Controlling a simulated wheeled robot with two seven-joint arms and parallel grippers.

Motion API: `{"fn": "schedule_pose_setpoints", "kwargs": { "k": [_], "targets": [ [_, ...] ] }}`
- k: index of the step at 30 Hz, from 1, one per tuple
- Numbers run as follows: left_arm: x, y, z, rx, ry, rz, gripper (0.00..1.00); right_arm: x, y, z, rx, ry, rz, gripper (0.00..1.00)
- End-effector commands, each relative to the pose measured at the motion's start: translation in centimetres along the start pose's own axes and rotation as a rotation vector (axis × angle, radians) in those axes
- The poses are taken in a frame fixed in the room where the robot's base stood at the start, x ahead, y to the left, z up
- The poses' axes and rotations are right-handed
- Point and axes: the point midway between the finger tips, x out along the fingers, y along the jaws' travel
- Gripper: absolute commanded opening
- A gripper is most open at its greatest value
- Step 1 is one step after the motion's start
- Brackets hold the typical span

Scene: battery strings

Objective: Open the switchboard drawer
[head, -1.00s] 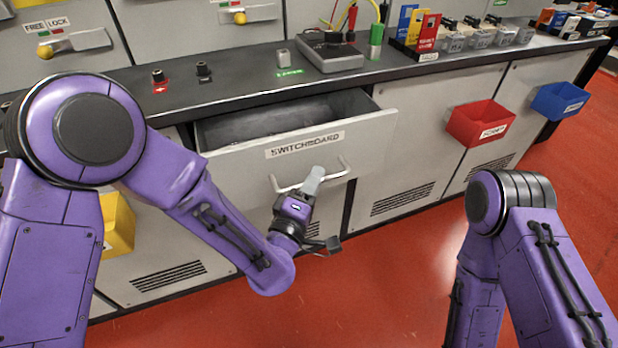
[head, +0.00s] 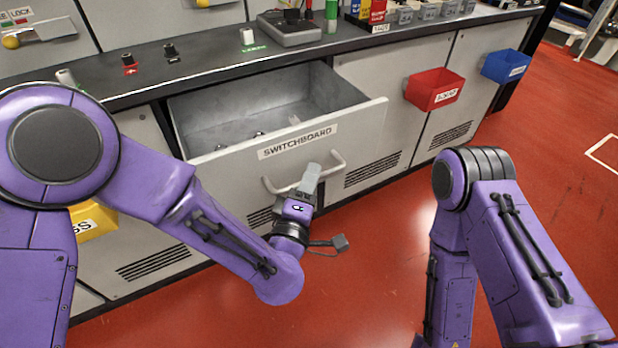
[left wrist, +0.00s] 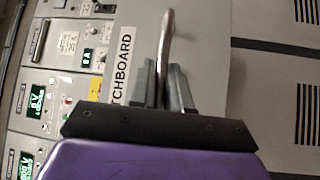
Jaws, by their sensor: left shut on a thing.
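The switchboard drawer (head: 350,135) stands well out from the cabinet in the head view, with its inside showing and several small items at the bottom. Its front bears a SWITCHBOARD label (head: 297,142) and a bar handle (head: 337,160). My left gripper (head: 311,175) is shut on the handle near its middle. In the left wrist view the gripper fingers (left wrist: 165,88) lie on both sides of the handle bar (left wrist: 166,35), beside the label. My right arm (head: 500,240) shows at the right of the head view, but its gripper does not show.
A black worktop (head: 215,62) runs above the drawer, with a grey meter box (head: 290,27) and terminals on it. A red bin (head: 434,90) and a blue bin (head: 505,66) hang on the cabinet to the right. The red floor (head: 400,215) before the cabinet is open.

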Motion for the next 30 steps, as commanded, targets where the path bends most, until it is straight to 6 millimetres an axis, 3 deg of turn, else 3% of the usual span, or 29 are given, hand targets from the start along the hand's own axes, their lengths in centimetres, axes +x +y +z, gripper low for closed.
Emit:
{"fn": "schedule_pose_setpoints", "kwargs": {
  "k": [4,5,6,17,27,30],
  "targets": [
    [0.0,-0.1,-0.1,0.0,0.002,-0.001,0.0,0.0,0.0,0.0,0.0,0.0,0.0,0.43],
    [0.0,-0.1,-0.1,0.0,0.001,-0.001,0.27,0.0,0.0,0.0,0.0,0.0,0.0,0.43],
    [0.0,-0.1,-0.1,0.0,0.001,-0.001,0.36,0.0,0.0,0.0,0.0,0.0,0.0,0.43],
    [-0.8,-0.1,0.1,-0.001,-0.001,0.0,0.36,0.1,0.0,0.1,0.0,0.0,0.0,0.43],
    [-8.3,-0.2,0.1,0.003,-0.003,-0.001,0.36,1.1,-0.1,0.5,0.0,0.0,0.0,0.43],
    [-9.8,-0.2,0.1,0.001,-0.002,0.0,0.36,1.3,-0.1,0.6,0.0,0.0,0.0,0.43]
  ]
}}
